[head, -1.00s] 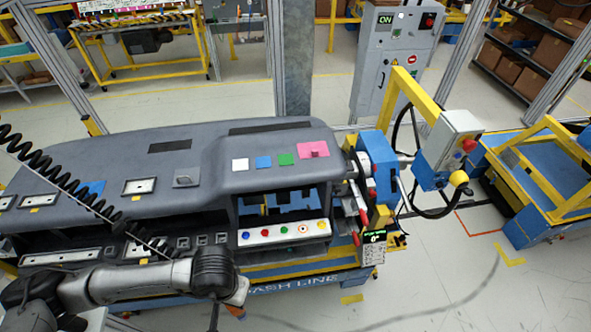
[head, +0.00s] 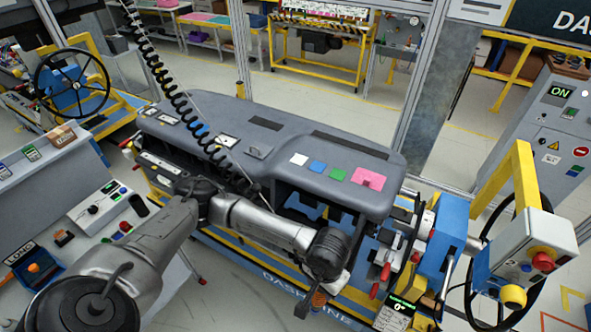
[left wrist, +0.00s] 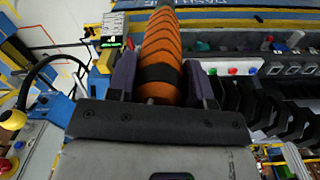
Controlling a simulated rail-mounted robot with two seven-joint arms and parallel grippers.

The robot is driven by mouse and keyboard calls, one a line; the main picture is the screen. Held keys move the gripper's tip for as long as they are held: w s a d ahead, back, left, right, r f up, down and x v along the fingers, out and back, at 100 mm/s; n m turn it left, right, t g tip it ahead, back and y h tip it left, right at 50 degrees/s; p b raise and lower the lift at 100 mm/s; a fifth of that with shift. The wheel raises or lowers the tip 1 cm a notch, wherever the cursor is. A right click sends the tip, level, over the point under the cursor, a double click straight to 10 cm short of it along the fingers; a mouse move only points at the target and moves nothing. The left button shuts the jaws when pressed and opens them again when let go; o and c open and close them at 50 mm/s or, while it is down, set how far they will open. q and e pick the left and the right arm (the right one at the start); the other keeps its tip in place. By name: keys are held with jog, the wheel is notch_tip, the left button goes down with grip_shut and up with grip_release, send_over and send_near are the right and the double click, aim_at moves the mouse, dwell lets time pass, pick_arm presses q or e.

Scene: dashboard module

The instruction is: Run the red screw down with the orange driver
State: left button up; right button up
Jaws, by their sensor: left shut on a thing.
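The orange driver (left wrist: 160,42), striped with dark bands, is in my left gripper (left wrist: 161,84). Its purple fingers are shut on the driver's handle, one on each side. In the head view my left arm reaches across the front of the dashboard (head: 250,133), with its wrist at the front right; the driver is mostly hidden there. A small red round head (left wrist: 233,71) sits on a pale strip (left wrist: 244,64), right of the driver in the left wrist view. I cannot tell whether it is the red screw. The driver's tip is out of sight. My right gripper is not in view.
A blue and yellow fixture (head: 443,240) with red handles stands at the dashboard's right end. A coiled black cable (head: 165,80) hangs over its left part. A grey console (head: 88,205) with buttons stands at the left. Open floor lies behind.

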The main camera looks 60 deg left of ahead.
pick_arm(q)
jog(key=w+a+r+n+b, duration=0.1)
jog(key=w+a+r+n, duration=0.2)
jog(key=a+n, duration=0.3)
jog(key=w+a+r+n+b, duration=0.1)
jog(key=w+a+r+n, duration=0.2)
jog(key=a, duration=1.2)
jog(key=w+a+r+n+t+b, duration=0.1)
jog(key=w+a+r+n+b, duration=0.1)
jog(key=a+n, duration=0.7)
jog(key=shift+w+a+r+n, duration=0.3)
jog(key=shift+w+a+r, duration=0.4)
jog(key=shift+w, duration=0.1)
notch_tip(320, 180, down, 7)
jog(key=b, duration=0.3)
jog(key=shift+b, duration=0.4)
